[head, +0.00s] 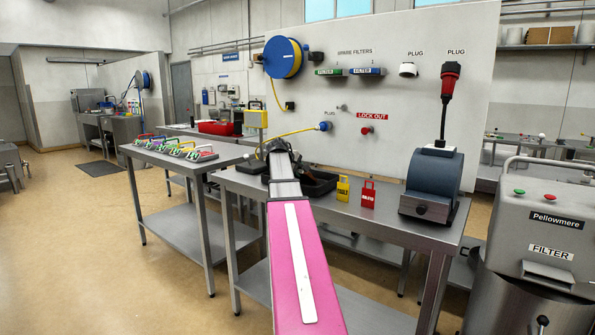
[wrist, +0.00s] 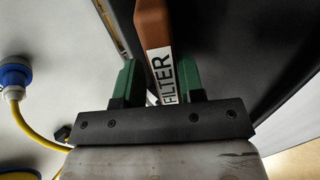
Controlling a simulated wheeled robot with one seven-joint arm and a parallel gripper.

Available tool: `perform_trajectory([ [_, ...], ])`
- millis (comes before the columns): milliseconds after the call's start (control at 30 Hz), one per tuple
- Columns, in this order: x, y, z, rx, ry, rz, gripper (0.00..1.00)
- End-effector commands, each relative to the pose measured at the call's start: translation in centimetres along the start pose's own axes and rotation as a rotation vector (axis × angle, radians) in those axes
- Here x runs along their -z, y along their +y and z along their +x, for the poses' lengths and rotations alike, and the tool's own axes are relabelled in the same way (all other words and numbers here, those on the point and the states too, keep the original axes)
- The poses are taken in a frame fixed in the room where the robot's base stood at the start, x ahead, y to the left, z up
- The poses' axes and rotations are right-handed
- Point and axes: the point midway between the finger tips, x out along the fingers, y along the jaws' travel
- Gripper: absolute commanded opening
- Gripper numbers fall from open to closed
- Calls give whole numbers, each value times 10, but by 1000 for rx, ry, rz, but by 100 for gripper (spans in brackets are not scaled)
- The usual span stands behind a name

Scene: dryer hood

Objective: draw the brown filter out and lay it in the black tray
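The brown filter (wrist: 155,25), with a white FILTER label, lies between the two green fingers of my gripper (wrist: 163,90) in the wrist view. The fingers sit close on both sides of the labelled part and appear shut on it. Its brown end reaches past the fingertips over a dark surface. In the head view the black tray (head: 321,184) stands on the metal bench, partly hidden by my pink arm. My gripper (head: 277,147) is by the tray's left side there. The filter cannot be made out in the head view.
A white board (head: 400,100) rises behind the bench. A blue plug (wrist: 14,76) with a yellow cable is at the left in the wrist view. Yellow (head: 343,189) and red (head: 368,194) tags and a blue-grey machine (head: 433,180) stand right of the tray.

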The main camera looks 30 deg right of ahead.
Motion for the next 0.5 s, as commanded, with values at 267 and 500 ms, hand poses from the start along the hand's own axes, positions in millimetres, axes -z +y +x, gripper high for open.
perform_trajectory([
  [267, 0, 0, 0, 0, 0, 0, 53],
  [500, 0, 0, -16, -1, 2, 0, 53],
])
